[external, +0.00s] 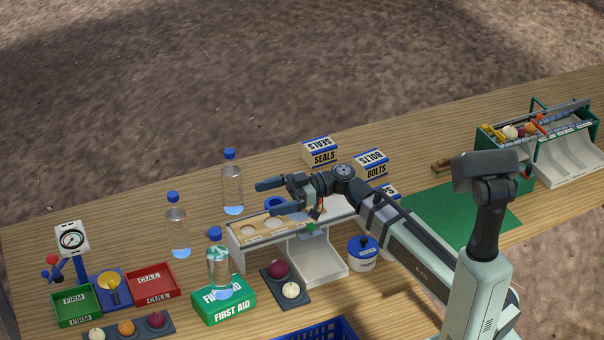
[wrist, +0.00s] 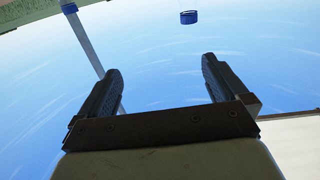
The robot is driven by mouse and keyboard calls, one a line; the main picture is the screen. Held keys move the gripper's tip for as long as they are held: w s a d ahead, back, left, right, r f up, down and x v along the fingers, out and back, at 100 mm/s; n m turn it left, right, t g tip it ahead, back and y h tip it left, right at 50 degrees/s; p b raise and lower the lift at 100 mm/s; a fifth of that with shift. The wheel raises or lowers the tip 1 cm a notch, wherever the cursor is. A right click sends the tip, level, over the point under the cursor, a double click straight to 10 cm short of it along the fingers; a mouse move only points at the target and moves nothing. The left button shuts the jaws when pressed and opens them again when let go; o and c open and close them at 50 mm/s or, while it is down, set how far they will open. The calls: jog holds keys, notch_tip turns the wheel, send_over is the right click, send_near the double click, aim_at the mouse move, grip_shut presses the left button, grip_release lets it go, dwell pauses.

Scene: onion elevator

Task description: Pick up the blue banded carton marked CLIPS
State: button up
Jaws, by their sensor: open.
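Three white cartons with blue bands stand near the table's middle in the external view. One reads SEALS (external: 321,154) and one reads BOLTS (external: 370,165). The third carton (external: 390,190) is mostly hidden behind my arm; its word cannot be read, so I cannot tell if it is CLIPS. My gripper (external: 274,197) is open and empty, pointing left above the white stand (external: 318,262), left of the cartons. In the wrist view its two fingers (wrist: 162,88) are spread apart with no carton between them.
A white lidded jar (external: 363,254) stands below my arm. A green mat (external: 460,212) lies right. The wrist view shows a blue cap-like thing (wrist: 189,17).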

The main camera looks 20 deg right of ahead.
jog(key=w+d+m+t+h, duration=0.1)
jog(key=w+d+t+h, duration=0.15)
jog(key=w+d, duration=0.7)
jog(key=w+d+m+t+h, duration=0.1)
jog(key=w+d+t+h, duration=0.15)
jog(key=w+d, duration=0.65)
jog(key=n+g+h, duration=0.3)
jog(key=g+h, duration=0.3)
jog(key=h, duration=0.7)
send_over(382, 191)
jog(key=a, duration=0.1)
notch_tip(382, 191, down, 10)
jog(key=f, duration=0.8)
jog(key=shift+s+a+f, duration=0.1)
jog(key=shift+s+a, duration=0.05)
jog(key=shift+s, duration=0.1)
jog(key=shift+s+d+f, duration=0.15)
jog(key=shift+d+f, duration=0.05)
jog(key=shift+f, duration=0.8)
jog(key=shift+s+d+f, duration=0.15)
jog(key=shift+d+f, duration=0.05)
jog(key=shift+f, duration=1.4)
